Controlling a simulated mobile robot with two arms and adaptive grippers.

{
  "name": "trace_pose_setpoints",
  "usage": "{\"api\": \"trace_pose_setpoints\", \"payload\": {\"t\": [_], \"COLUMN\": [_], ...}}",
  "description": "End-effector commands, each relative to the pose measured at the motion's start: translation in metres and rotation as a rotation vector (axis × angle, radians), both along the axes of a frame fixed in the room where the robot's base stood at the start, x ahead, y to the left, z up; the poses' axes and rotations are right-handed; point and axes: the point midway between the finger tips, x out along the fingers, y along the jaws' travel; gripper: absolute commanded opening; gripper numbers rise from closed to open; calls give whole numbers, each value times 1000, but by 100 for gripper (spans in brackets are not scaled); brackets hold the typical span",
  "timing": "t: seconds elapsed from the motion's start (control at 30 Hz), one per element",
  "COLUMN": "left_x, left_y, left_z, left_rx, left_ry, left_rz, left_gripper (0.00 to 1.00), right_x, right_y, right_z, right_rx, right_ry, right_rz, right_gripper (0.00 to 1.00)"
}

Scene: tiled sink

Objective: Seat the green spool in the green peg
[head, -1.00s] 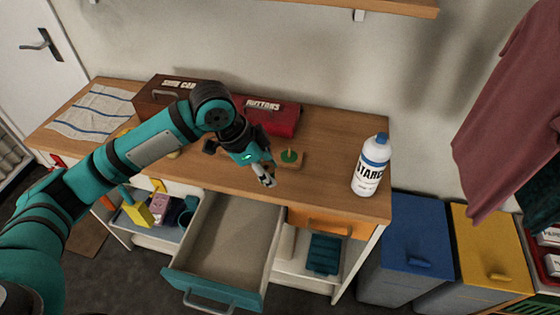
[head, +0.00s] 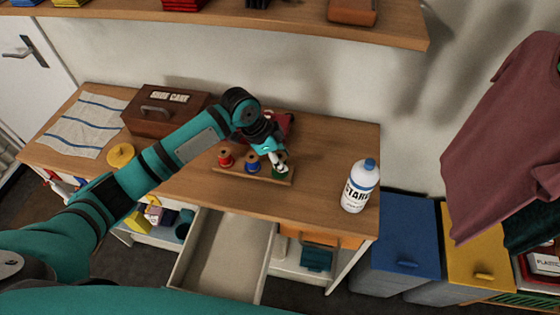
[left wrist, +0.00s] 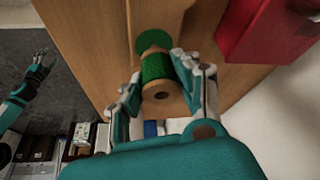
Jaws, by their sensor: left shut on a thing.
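My left gripper (head: 278,163) is shut on the green spool (head: 280,174) at the right end of a wooden rack (head: 226,171). In the left wrist view the fingers (left wrist: 155,88) grip the spool (left wrist: 157,67), green thread between wooden flanges, its holed end facing the camera. A green disc (left wrist: 160,19) on the wood shows just beyond the spool's far flange. The green peg is hidden, so I cannot tell whether the spool is around it or how far down. My right gripper (left wrist: 38,68) shows small at the left of the wrist view.
A red spool (head: 225,158) and a blue spool (head: 251,163) stand on the same rack. A red box (head: 284,122) is close behind. A brown box (head: 165,112) stands left, a starch bottle (head: 359,188) right. An open drawer (head: 222,250) juts out below the front edge.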

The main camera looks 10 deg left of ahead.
Motion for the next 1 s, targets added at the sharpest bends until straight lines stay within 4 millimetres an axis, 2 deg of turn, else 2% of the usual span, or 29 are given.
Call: {"api": "trace_pose_setpoints", "payload": {"t": [0.1,0.23,0.5,0.53,0.7,1.0], "left_x": [-1,0,-1,-1,-1,0], "left_y": [-1,-1,-1,-1,0,0], "left_z": [-17,-23,-27,-27,-26,-24], "left_rx": [-1,-1,-1,0,0,-1], "left_ry": [5,0,2,1,1,0], "left_rz": [0,0,0,0,0,0], "left_gripper": [10,10,10,33,55,55], "right_x": [13,27,25,24,16,15], "right_y": [1,2,2,2,1,1], "right_z": [6,7,6,6,5,6], "right_rx": [2,5,4,4,2,3], "right_ry": [-19,-42,-39,-37,-25,-23], "right_rz": [0,0,0,0,0,0], "right_gripper": [55,55,55,55,55,55]}}
